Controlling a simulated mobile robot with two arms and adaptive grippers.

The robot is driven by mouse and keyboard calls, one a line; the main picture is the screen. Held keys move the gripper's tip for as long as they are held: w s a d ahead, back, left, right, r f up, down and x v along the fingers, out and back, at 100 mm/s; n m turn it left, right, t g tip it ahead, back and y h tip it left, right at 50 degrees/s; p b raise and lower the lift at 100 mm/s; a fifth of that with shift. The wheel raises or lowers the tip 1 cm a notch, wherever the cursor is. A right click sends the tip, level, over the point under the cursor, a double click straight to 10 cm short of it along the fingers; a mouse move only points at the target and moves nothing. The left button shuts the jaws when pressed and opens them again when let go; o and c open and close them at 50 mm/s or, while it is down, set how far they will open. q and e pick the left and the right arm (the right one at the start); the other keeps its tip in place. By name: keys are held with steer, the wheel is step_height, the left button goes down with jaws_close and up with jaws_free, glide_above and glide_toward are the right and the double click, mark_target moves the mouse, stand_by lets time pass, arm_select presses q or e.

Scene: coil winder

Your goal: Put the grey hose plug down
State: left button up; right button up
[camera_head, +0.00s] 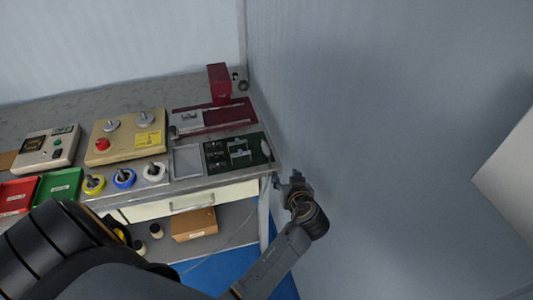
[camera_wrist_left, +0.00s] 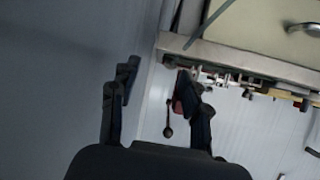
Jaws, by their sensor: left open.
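My left gripper (camera_head: 290,182) is beside the right end of the workbench (camera_head: 215,183), close to its front corner and off the tabletop. In the left wrist view its two fingers (camera_wrist_left: 157,85) are spread apart, with nothing held between them. I cannot make out the grey hose plug for certain in either view. A small pale oval piece (camera_head: 265,147) lies at the right edge of the dark green board; I cannot tell what it is. My right gripper is not in view.
The bench holds a red press (camera_head: 219,85), a dark green board (camera_head: 232,152), a grey frame (camera_head: 187,162), a beige control box (camera_head: 125,137) and several spools. A cardboard box (camera_head: 194,224) sits below. The wall (camera_head: 370,120) is close on the right.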

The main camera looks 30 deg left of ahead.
arm_select(q)
step_height(320, 180, up, 3)
steer(key=a+n+y, duration=0.1)
steer(key=a+n, duration=0.1)
steer(key=b, duration=0.2)
glide_toward(266, 148)
steer(key=w, duration=0.1)
steer(key=a+f, duration=0.1)
steer(key=w, duration=0.1)
steer(key=shift+w+a+f, duration=0.3)
steer(key=shift+w+f, duration=0.05)
steer(key=shift+f, duration=0.05)
steer(key=shift+w+a+f, duration=0.15)
steer(key=shift+w+a, duration=0.3)
steer(key=shift+a, duration=0.25)
steer(key=b+x, duration=0.1)
steer(key=x, duration=0.3)
steer(key=shift+s+a, duration=0.1)
steer(key=shift+a, duration=0.2)
steer(key=shift+c, duration=0.2)
jaws_close()
